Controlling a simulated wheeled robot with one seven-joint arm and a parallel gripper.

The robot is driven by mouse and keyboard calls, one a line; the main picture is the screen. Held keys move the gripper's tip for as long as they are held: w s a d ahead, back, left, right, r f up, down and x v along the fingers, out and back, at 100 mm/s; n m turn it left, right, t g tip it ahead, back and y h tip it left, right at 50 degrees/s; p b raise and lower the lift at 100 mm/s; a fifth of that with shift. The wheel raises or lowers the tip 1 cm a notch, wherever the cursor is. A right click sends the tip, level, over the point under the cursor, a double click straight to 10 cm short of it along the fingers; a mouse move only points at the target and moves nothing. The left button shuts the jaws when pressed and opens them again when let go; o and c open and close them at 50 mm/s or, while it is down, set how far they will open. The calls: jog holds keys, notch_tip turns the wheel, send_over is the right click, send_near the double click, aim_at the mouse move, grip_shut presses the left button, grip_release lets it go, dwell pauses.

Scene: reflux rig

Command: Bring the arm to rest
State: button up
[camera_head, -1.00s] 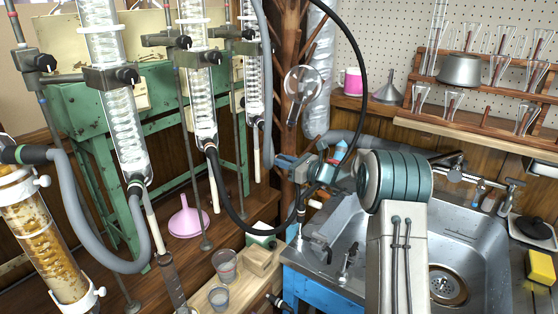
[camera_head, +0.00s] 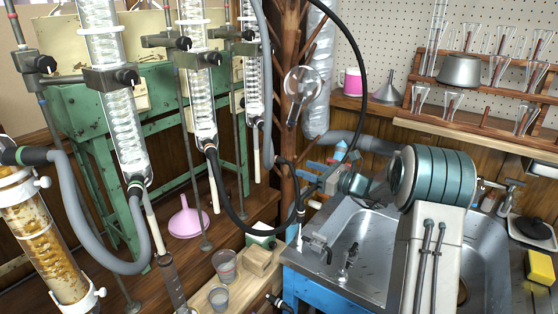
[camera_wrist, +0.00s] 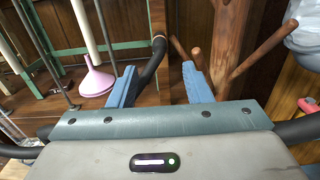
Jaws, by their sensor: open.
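My gripper (camera_head: 325,160) is in the middle of the head view, above the left rim of the sink and in front of the brown wooden rack post. In the wrist view my gripper (camera_wrist: 160,85) shows two blue fingers spread apart with nothing held between them. Beyond the fingers are a dark hose (camera_wrist: 154,62) and the wooden post (camera_wrist: 230,45) with its pegs. My arm reaches over the sink from the lower right of the head view.
The steel sink (camera_head: 350,222) lies under my arm. Glass condensers (camera_head: 200,100) with grey and black hoses stand at left. A pink funnel (camera_head: 187,222) and beakers (camera_head: 224,265) are on the low bench. A glassware rack (camera_head: 480,125) is at upper right.

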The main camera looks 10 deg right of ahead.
jog(key=s+a+r+n+g+h+p, duration=0.1)
jog(key=s+a+r+n+g+p, duration=0.2)
jog(key=s, duration=0.4)
jog(key=s+a+r+n+g+h+p, duration=0.2)
jog(key=s+a+n+g, duration=0.1)
jog(key=s+n, duration=0.4)
jog(key=s+a+r+n+g+h+p, duration=0.1)
jog(key=s+a+r+n+g+p, duration=0.15)
jog(key=s, duration=0.55)
jog(key=s+d+r+n+h+p, duration=0.2)
jog(key=s+n, duration=0.4)
jog(key=s, duration=0.3)
jog(key=s+d+r+n+h+p, duration=0.2)
jog(key=s+d+n+h+p, duration=0.2)
jog(key=s+n+h, duration=0.3)
jog(key=shift+s+r+h+p, duration=0.25)
jog(key=shift+s+h+p, duration=0.05)
jog(key=shift+s, duration=0.9)
jog(key=shift+n+g, duration=0.25)
